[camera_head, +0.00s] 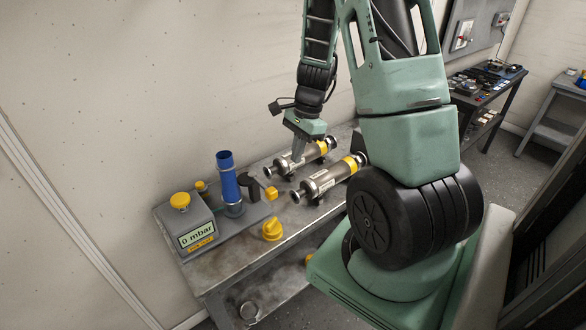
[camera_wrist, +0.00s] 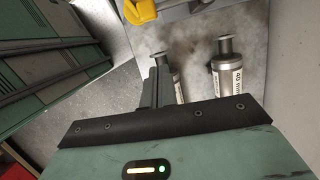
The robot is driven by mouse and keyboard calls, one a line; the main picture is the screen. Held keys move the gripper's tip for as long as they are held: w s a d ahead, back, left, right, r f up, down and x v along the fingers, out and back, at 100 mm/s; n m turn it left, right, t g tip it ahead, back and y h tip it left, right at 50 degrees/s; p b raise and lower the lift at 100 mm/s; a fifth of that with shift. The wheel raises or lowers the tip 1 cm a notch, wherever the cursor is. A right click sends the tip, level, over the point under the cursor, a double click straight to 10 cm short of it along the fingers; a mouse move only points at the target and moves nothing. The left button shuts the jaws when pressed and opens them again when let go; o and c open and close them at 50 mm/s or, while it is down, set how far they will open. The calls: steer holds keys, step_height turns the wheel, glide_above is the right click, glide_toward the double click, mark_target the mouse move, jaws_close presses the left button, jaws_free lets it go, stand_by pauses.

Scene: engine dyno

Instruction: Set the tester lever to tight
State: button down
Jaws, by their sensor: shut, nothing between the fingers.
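The tester is a grey unit (camera_head: 190,222) on the left end of the metal bench, with a display reading "0 mbar" (camera_head: 197,234) and a large yellow knob (camera_head: 180,201). A blue cylinder (camera_head: 229,180) stands upright on its base plate. To its right is a dark piece with a yellow end (camera_head: 271,194); I cannot tell whether this is the lever or how it is set. My gripper (camera_head: 298,158) is shut and empty, beside the steel canisters and right of the tester. In the wrist view its fingers (camera_wrist: 155,88) are together.
Two steel canisters with yellow bands, a rear one (camera_head: 300,157) and a front one (camera_head: 328,180), lie on the bench (camera_head: 240,265). A loose-looking yellow knob (camera_head: 272,230) is at the bench front. A wall runs close behind. The bench between tester and canisters is partly free.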

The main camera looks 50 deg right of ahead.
steer(key=v, duration=0.3)
steer(key=shift+r, duration=0.25)
stand_by(0.4)
